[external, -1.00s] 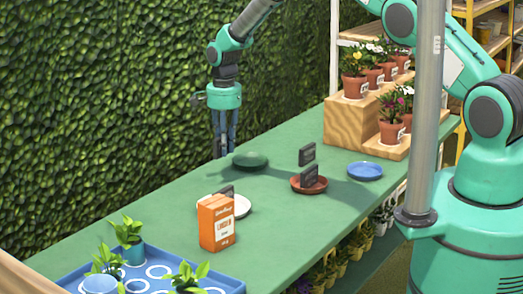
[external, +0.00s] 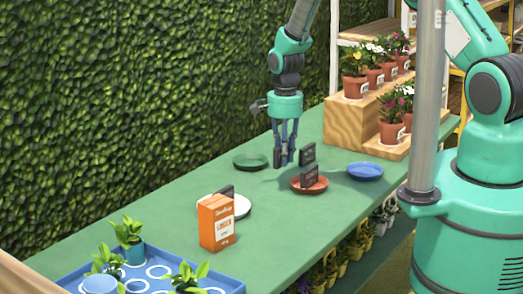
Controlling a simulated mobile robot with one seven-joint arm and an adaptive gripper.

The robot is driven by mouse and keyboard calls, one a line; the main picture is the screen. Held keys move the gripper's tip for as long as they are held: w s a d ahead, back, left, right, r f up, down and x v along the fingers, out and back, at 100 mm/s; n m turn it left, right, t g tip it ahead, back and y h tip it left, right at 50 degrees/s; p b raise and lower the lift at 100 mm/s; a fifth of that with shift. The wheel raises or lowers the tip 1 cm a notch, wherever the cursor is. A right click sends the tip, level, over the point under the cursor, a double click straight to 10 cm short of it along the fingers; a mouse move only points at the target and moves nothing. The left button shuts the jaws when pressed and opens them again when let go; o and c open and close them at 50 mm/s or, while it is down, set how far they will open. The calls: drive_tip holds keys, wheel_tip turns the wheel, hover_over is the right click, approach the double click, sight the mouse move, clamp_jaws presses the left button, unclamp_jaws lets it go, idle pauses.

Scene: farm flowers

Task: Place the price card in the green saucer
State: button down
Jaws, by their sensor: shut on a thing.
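The green saucer (external: 251,161) lies empty on the table, left of my gripper. My gripper (external: 284,160) points down above the table, between the green saucer and the terracotta saucer (external: 309,187). It is shut on a small dark piece, which looks like a price card; its outline merges with the dark fingertips. One dark card (external: 309,174) stands in the terracotta saucer. Another dark card (external: 307,153) shows just above and behind it, close to the right of my fingers; its foot is hard to make out.
A white saucer (external: 242,206) with a dark card (external: 227,191) is partly behind an orange box (external: 216,222). A blue saucer (external: 365,171) lies at right. Flower pots stand on a wooden stand (external: 350,123). A blue tray (external: 222,284) with plants is at front left.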

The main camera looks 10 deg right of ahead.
drive_tip(key=w+a, duration=0.2)
drive_tip(key=w, duration=0.3)
drive_tip(key=w+a+f, duration=0.1)
drive_tip(key=w+a, duration=0.1)
drive_tip(key=w, duration=0.3)
drive_tip(key=w+a, duration=0.2)
drive_tip(key=w, duration=0.2)
drive_tip(key=shift+w+a+f, duration=0.15)
drive_tip(key=shift+w+f, duration=0.1)
drive_tip(key=shift+w, duration=0.15)
drive_tip(key=shift+f, duration=0.1)
drive_tip(key=shift+f, duration=1.65)
drive_tip(key=shift+f, duration=0.3)
drive_tip(key=c, duration=1.6)
unclamp_jaws()
drive_tip(key=shift+r, duration=0.2)
